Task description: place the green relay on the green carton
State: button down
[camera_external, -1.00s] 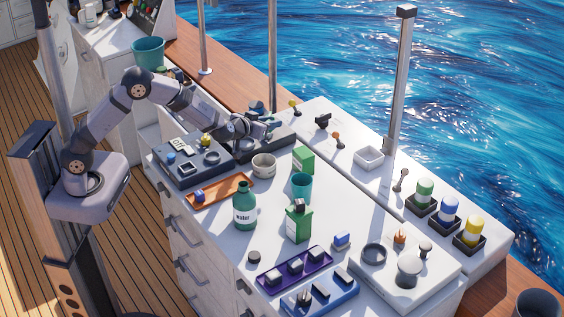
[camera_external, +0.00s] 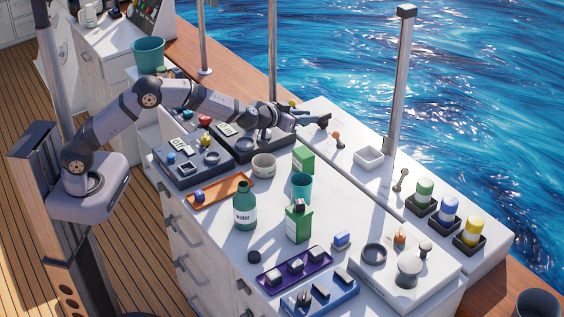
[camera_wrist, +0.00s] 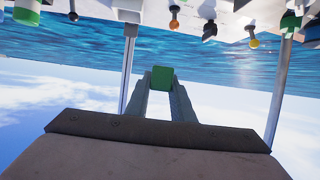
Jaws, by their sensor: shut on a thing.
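My gripper (camera_wrist: 162,92) is shut on the green relay (camera_wrist: 162,76), a small green block between the fingertips in the wrist view. In the external view my gripper (camera_external: 304,118) reaches over the back of the white counter, and I cannot make out the relay there. Two green cartons stand on the counter: one (camera_external: 303,158) farther back, and one (camera_external: 298,224) nearer with a white label and a small dark and reddish thing on top. My gripper is behind both cartons and apart from them.
A teal cup (camera_external: 302,187) stands between the cartons, with a green bottle (camera_external: 244,208) and a grey-white cup (camera_external: 263,166) to the left. Dark panels (camera_external: 190,166) lie below my arm. A metal post (camera_external: 397,90) rises at the back right.

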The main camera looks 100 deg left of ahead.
aim_at(306, 151)
jog(key=shift+w+d+f+m+t+h, duration=0.15)
jog(key=shift+d+f+m+t+h, duration=0.15)
jog(key=shift+h, duration=0.1)
jog(key=shift+f, duration=4.95)
jog(key=shift+f, duration=0.1)
jog(key=c, duration=1.5)
grip_release()
jog(key=shift+c, duration=0.2)
jog(key=b+v, duration=0.3)
jog(key=v, duration=0.9)
